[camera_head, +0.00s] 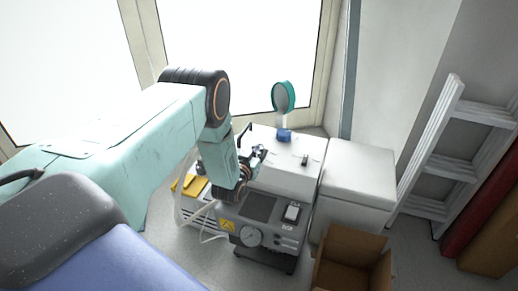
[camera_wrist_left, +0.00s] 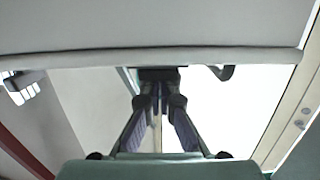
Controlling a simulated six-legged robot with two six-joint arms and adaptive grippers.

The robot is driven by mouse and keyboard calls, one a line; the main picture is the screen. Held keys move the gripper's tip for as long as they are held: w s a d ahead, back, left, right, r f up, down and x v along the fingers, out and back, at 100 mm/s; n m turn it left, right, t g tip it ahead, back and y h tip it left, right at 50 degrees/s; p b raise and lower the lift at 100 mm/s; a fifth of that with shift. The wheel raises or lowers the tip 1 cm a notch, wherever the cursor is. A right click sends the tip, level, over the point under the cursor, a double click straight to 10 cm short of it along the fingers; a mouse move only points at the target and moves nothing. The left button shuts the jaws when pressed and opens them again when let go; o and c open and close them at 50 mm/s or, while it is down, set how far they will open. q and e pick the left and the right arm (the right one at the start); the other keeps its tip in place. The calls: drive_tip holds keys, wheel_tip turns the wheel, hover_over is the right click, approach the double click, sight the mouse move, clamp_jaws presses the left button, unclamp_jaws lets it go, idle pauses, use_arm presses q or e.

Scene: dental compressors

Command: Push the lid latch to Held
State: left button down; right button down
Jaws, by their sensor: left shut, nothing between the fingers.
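The compressor unit stands in the middle of the head view, with a white lid or cover (camera_head: 287,172) above a grey front panel (camera_head: 262,210). A small dark fitting (camera_head: 305,160) sits on the white top; I cannot tell whether it is the lid latch. My left gripper (camera_head: 260,153) is at the left side of the white cover, shut and empty. In the left wrist view its fingers (camera_wrist_left: 159,88) converge beside a dark block (camera_wrist_left: 158,73) at the edge of a pale panel (camera_wrist_left: 150,25). Contact is unclear. My right gripper is out of view.
A gauge (camera_head: 250,236) and a switch (camera_head: 292,212) are on the front panel. A white box (camera_head: 355,170) stands to the right, with an open cardboard box (camera_head: 350,262) in front. A ladder (camera_head: 445,160) leans at the right. A green round-headed object (camera_head: 284,97) stands behind.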

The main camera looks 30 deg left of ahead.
use_arm(q)
drive_tip(key=shift+s+r, duration=0.1)
drive_tip(key=shift+r, duration=0.2)
drive_tip(key=r+p, duration=0.2)
drive_tip(key=r, duration=0.1)
drive_tip(key=shift+w+r, duration=0.25)
drive_tip(key=shift+w, duration=0.15)
drive_tip(key=r+p+v, duration=0.2)
drive_tip(key=p+v, duration=0.2)
drive_tip(key=v, duration=0.6)
drive_tip(key=shift+w+p, duration=0.2)
drive_tip(key=shift+p, duration=0.15)
drive_tip(key=shift+w+f, duration=0.1)
drive_tip(key=shift+f, duration=0.05)
